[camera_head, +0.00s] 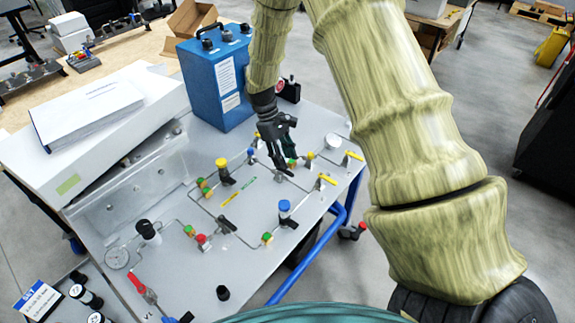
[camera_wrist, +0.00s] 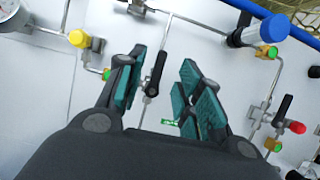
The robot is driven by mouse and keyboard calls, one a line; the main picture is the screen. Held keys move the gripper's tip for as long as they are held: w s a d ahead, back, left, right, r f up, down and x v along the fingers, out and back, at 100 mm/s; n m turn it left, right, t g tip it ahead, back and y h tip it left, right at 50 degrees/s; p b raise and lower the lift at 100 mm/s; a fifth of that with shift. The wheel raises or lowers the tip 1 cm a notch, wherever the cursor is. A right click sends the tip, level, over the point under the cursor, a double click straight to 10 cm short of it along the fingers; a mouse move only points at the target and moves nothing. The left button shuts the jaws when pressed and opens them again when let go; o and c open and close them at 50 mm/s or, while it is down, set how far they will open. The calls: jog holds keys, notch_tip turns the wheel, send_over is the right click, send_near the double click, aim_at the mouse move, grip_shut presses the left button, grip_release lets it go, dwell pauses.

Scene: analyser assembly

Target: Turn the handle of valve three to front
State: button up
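A small valve with a black lever handle (camera_wrist: 156,72) shows between my fingers in the wrist view. Its lever points roughly up the picture, and I cannot read a number on it. My gripper (camera_wrist: 163,66) is open, with teal finger pads on either side of this handle and visible gaps to it. In the head view my gripper (camera_head: 282,168) points down low over the panel (camera_head: 215,280) and hides the valve beneath it. Another black lever handle (camera_wrist: 284,108) sits on the right in the wrist view, near a red cap (camera_wrist: 297,127).
A blue knob (camera_head: 285,207), a yellow knob (camera_head: 222,164) and yellow-handled valves (camera_head: 326,180) stand around the gripper on thin pipes. A blue box (camera_head: 215,75) stands behind. A gauge (camera_head: 118,257) and a red lever (camera_head: 137,283) are at the front left.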

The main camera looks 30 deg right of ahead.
jog(key=v, duration=0.7)
jog(key=shift+r, duration=0.3)
dwell(0.9)
